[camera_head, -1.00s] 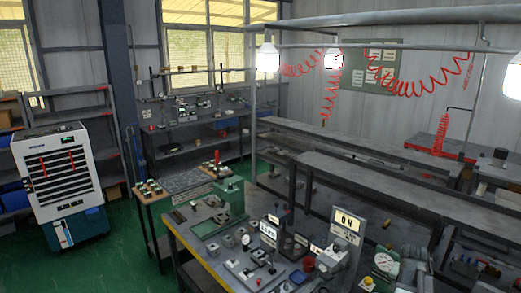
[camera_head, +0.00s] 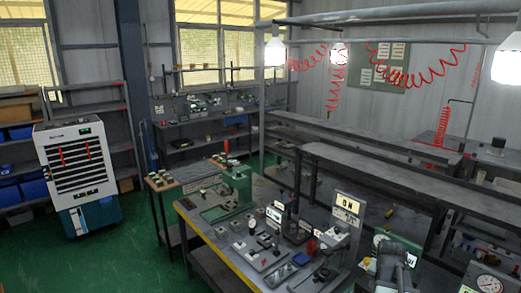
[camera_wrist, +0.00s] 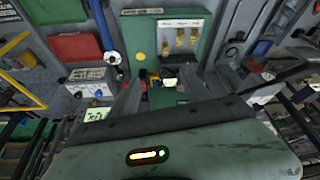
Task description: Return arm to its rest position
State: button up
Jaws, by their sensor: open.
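My gripper (camera_wrist: 163,88) shows in the wrist view, with its two grey fingers spread apart and no object held between them. Beyond the fingers is a green panel (camera_wrist: 142,42) with brass-coloured fittings (camera_wrist: 180,38) on a pale plate. A dark grey part that looks like my arm rises at the lower right of the head view, beside the workbench (camera_head: 222,257). The gripper's fingertips cannot be made out in the head view.
A lit "ON" sign (camera_head: 347,204) and several small devices stand on the workbench. A white cooler (camera_head: 77,165) stands at the left. Long grey benches (camera_head: 370,172) fill the right. Green floor (camera_head: 110,255) is clear at lower left.

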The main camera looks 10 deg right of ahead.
jog(key=w+a+f+n+y+b, duration=0.1)
jog(key=w+a+f+n+b, duration=0.2)
jog(key=a, duration=0.5)
jog(key=w+a+f+b, duration=0.1)
jog(key=a+f+b, duration=0.2)
jog(key=a+f, duration=0.35)
jog(key=w+a+f+n+y+b, duration=0.15)
jog(key=a+b, duration=0.25)
jog(key=a, duration=0.6)
jog(key=s+a+f+n+g+b, duration=0.1)
jog(key=s+a+f+n, duration=0.1)
jog(key=a, duration=0.3)
jog(key=s+a+f+n+g+b, duration=0.1)
jog(key=s+a+f+n+g, duration=0.1)
jog(key=s+a, duration=0.3)
jog(key=shift+s+a+n+y, duration=0.2)
jog(key=shift+a+n+y, duration=0.15)
jog(key=shift+a+y, duration=0.15)
